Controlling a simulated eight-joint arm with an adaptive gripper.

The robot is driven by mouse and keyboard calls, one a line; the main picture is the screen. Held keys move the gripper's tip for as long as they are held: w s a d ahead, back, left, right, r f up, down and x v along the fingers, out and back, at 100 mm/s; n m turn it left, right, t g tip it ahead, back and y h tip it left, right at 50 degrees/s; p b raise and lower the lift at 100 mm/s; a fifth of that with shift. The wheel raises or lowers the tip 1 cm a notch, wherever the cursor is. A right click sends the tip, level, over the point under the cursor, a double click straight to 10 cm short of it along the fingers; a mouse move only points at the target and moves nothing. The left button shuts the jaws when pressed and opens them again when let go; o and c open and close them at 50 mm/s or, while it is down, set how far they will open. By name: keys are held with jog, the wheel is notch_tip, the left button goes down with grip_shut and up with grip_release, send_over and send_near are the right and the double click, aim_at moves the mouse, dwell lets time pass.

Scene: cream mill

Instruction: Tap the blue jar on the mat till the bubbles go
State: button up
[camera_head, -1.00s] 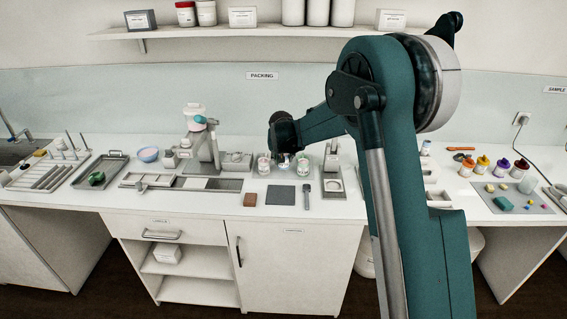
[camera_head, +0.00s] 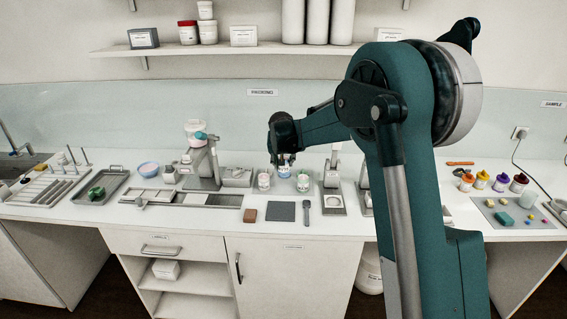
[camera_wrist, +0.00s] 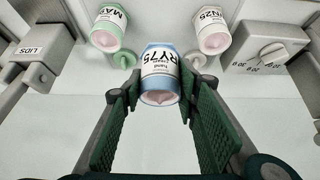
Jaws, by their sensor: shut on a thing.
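The blue jar (camera_head: 284,171) is between the fingers of my gripper (camera_head: 284,160), in line with two other jars at the middle of the bench. In the wrist view the blue jar (camera_wrist: 158,62), with a white label and pale pink contents, sits between the green-padded fingertips (camera_wrist: 160,88). My gripper is shut on it. It appears slightly above the bench, higher than its neighbours. The flat dark grey mat (camera_head: 281,212) lies bare in front of the jars. Bubbles are too small to make out.
A brown block (camera_head: 250,215) and a grey spatula-like tool (camera_head: 307,213) flank the mat. A balance-like stand (camera_head: 332,185) is to the right.

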jog(key=shift+s, duration=0.1)
jog(key=shift+s+a+f+p, duration=0.2)
jog(key=shift+s+p, duration=0.25)
jog(key=shift+s, duration=0.15)
jog(key=s+f+m+h+p, duration=0.2)
jog(key=s+m+p, duration=0.4)
jog(key=s, duration=0.8)
jog(key=shift+g+h, duration=0.4)
jog(key=shift+h, duration=0.2)
jog(key=shift+f+b, duration=0.35)
jog(key=shift+f, duration=1.8)
